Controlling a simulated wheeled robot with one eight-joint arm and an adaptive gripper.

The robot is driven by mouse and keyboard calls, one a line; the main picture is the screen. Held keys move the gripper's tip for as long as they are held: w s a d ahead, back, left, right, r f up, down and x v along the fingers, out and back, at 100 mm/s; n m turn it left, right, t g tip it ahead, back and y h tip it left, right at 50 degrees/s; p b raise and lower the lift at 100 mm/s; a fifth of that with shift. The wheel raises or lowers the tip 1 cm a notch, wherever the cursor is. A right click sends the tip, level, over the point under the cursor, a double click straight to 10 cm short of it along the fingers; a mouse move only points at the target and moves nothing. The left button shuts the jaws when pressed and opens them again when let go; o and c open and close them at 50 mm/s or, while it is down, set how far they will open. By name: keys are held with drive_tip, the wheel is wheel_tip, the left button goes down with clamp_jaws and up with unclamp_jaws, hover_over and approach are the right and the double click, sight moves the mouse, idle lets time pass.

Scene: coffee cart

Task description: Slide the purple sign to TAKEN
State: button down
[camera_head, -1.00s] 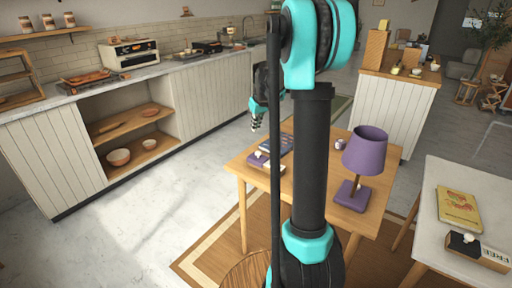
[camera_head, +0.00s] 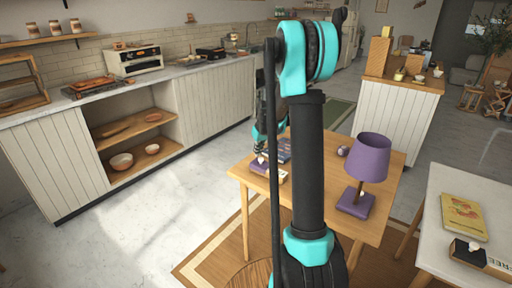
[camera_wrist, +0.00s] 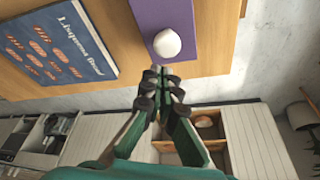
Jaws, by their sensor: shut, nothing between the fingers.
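The purple sign (camera_head: 258,168) lies near the left front edge of the wooden table (camera_head: 388,185). In the wrist view its purple slider (camera_wrist: 180,14) fills the top middle, with a round white knob (camera_wrist: 167,43) on it. My gripper (camera_wrist: 160,70) is shut and empty, its fingertips just below the knob in that view; I cannot tell whether they touch it. In the head view my gripper (camera_head: 262,150) is small and close to the sign, partly blending with the arm. Any lettering on the purple sign is too small or hidden to read.
A dark blue book (camera_wrist: 62,40) lies beside the sign. A purple lamp (camera_head: 367,158) stands on the same table. On the white table (camera_head: 437,232) at right are a yellow book (camera_head: 462,217) and a black-slider sign (camera_head: 467,253) showing "FREE" letters.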

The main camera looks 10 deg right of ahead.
drive_tip(key=shift+s+d, duration=0.15)
drive_tip(key=shift+s, duration=0.35)
drive_tip(key=s+d, duration=0.6)
drive_tip(key=s, duration=0.1)
drive_tip(key=shift+s+d, duration=0.1)
drive_tip(key=shift+s, duration=0.05)
drive_tip(key=shift+w, duration=0.45)
drive_tip(key=w, duration=0.1)
drive_tip(key=w+r, duration=0.1)
drive_tip(key=w, duration=0.1)
drive_tip(key=shift+a+r, duration=0.25)
drive_tip(key=shift+a, duration=0.15)
drive_tip(key=v, duration=0.9)
drive_tip(key=shift+s, duration=0.2)
